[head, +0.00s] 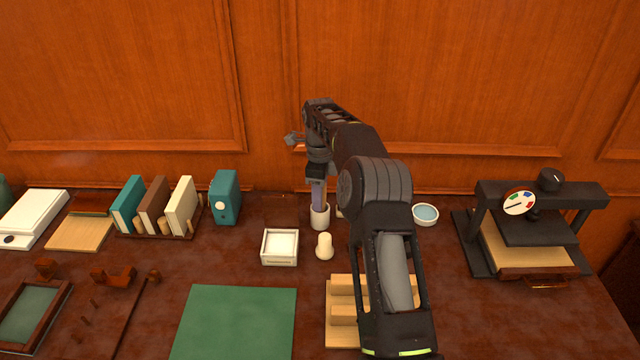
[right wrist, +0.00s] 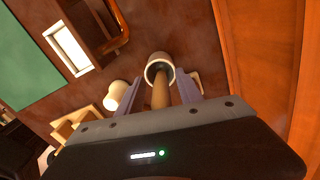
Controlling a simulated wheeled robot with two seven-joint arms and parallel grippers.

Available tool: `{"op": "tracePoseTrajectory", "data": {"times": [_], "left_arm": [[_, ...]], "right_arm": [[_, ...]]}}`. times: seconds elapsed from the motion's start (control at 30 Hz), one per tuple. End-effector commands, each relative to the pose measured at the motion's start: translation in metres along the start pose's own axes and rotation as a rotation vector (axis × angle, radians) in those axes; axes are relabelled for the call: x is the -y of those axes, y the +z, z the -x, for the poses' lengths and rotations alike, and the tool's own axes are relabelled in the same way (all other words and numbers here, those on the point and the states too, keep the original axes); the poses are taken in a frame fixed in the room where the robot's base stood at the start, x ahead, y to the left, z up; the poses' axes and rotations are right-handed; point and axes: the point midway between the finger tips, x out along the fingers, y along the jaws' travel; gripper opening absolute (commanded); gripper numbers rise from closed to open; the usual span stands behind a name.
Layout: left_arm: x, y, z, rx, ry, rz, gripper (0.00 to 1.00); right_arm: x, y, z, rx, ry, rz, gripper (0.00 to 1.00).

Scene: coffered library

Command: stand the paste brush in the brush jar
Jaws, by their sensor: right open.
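The brush jar (head: 320,217), a small pale cup, stands upright near the back of the desk. It also shows in the right wrist view (right wrist: 152,66), its dark opening facing me. The paste brush (right wrist: 160,95) shows there as a tan rod between my fingers, with its far end inside the jar's mouth. In the head view the brush is hidden by the gripper. My right gripper (head: 318,200) points down right over the jar. Its two fingers (right wrist: 166,86) are open on either side of the brush, with gaps visible. My left gripper is not in view.
A cream cylinder (head: 324,247) and a white square tray (head: 280,261) stand close in front of the jar. Wooden blocks (head: 342,312), a blue-filled bowl (head: 425,214) and a press (head: 540,225) are to the right. A teal box (head: 226,197) is left. The wall rises behind.

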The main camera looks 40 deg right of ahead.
Motion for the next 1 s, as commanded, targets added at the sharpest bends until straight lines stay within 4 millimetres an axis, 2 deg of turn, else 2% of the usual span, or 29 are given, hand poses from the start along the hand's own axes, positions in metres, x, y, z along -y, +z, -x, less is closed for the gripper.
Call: {"op": "tracePoseTrajectory", "data": {"times": [0.23,0.3,0.7,1.0], "left_arm": [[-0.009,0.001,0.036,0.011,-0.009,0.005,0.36],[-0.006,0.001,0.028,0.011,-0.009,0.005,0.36],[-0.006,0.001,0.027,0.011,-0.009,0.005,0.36],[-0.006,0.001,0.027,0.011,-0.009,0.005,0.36]], "right_arm": [[0.001,0.0,0.047,-0.001,-0.003,0.001,0.43],[0.002,0.0,0.055,0.0,-0.005,0.001,0.43],[0.001,-0.001,0.076,-0.001,-0.007,0.0,0.43],[0.001,-0.001,0.079,0.001,-0.009,0.001,0.43]]}}
